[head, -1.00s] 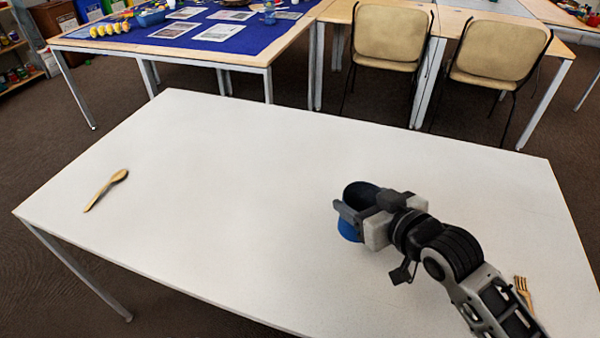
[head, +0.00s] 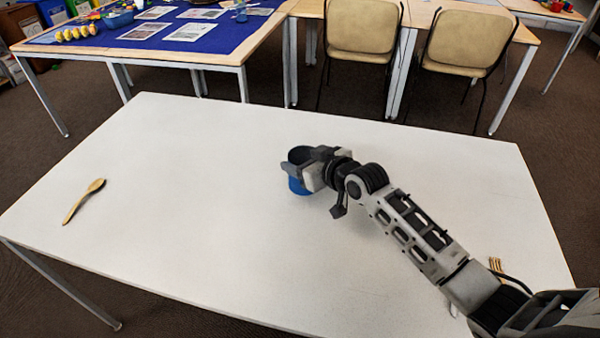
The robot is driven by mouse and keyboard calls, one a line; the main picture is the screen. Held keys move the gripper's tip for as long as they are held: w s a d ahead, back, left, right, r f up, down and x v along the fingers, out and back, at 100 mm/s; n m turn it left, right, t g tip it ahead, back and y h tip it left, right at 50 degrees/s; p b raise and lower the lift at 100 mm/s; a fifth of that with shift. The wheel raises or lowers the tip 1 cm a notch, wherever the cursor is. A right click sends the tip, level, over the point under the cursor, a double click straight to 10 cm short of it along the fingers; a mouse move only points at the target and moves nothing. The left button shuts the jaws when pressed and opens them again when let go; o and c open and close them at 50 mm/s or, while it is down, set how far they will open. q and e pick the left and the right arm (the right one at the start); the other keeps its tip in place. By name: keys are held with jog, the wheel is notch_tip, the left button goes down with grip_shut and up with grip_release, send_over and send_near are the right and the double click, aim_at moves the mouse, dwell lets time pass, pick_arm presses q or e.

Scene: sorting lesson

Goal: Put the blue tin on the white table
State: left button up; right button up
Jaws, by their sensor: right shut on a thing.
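The blue tin (head: 298,186) is near the middle of the white table (head: 180,215), upright with its dark open top facing up. My right gripper (head: 298,166) is shut on it, with a finger at its rim. The gripper hides the tin's right side. The tin's base looks at or very close to the tabletop; I cannot tell whether it touches. My left gripper is not in view.
A wooden spoon (head: 84,201) lies on the table's left part. A wooden fork (head: 496,265) lies at the right, partly hidden by my right arm. The table's left half is otherwise clear. Two chairs (head: 362,32) and other tables stand behind.

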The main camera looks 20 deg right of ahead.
jog(key=shift+w+a+f, duration=0.25)
jog(key=shift+w+f, duration=0.2)
jog(key=shift+f, duration=0.15)
jog(key=shift+w+f, duration=0.1)
jog(key=shift+f, duration=1.55)
jog(key=shift+f, duration=0.1)
jog(key=o, duration=1)
jog(key=shift+r, duration=0.2)
jog(key=p+v, duration=0.1)
jog(key=v, duration=1.1)
jog(key=shift+f, duration=0.15)
